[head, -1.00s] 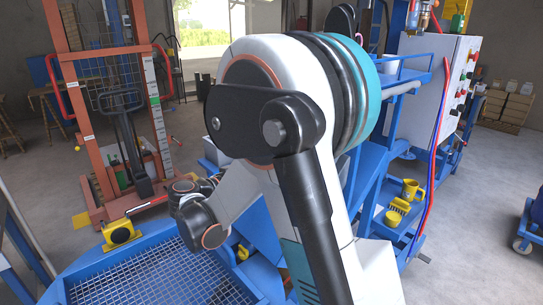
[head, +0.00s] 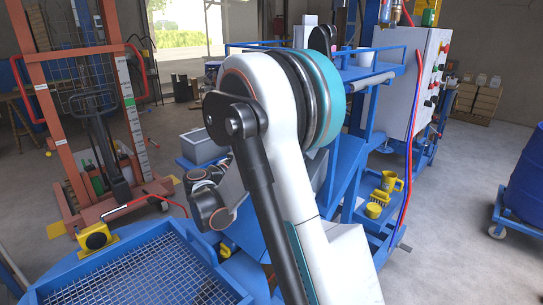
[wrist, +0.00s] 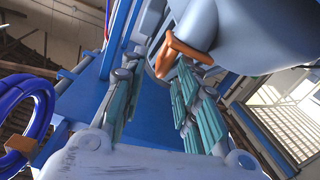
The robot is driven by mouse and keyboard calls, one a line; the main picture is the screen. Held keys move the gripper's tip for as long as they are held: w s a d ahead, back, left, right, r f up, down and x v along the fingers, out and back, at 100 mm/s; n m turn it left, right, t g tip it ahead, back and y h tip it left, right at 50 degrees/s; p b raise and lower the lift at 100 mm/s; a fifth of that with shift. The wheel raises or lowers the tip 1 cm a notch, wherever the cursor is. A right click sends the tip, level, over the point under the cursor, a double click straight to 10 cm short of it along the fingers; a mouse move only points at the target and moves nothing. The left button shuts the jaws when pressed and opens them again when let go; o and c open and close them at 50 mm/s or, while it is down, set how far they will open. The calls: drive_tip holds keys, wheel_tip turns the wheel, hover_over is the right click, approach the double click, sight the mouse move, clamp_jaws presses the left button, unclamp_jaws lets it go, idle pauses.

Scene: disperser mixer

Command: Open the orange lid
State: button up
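An orange part (wrist: 182,55), which looks like the orange lid, shows in the wrist view. It is an angular, bent piece beside a large pale blue-grey rounded body (wrist: 250,35), in front of and above my gripper. My gripper (wrist: 157,82) is open, with its two teal ribbed fingers apart and nothing seen between them. The orange part appears near the tip of the right finger; I cannot tell whether they touch. In the head view my arm covers the middle of the scene, and neither the gripper nor the orange part can be made out.
A blue frame with a grey control cabinet (head: 408,85) stands right of my arm. Yellow containers (head: 385,190) sit on its low shelf. A blue mesh platform (head: 150,275) is at front left, an orange lift frame (head: 40,110) behind it. Blue hoses (wrist: 30,110) hang left in the wrist view.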

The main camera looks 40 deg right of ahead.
drive_tip(key=shift+w+d, duration=0.2)
drive_tip(key=shift+d, duration=1.05)
drive_tip(key=shift+c, duration=0.6)
clamp_jaws()
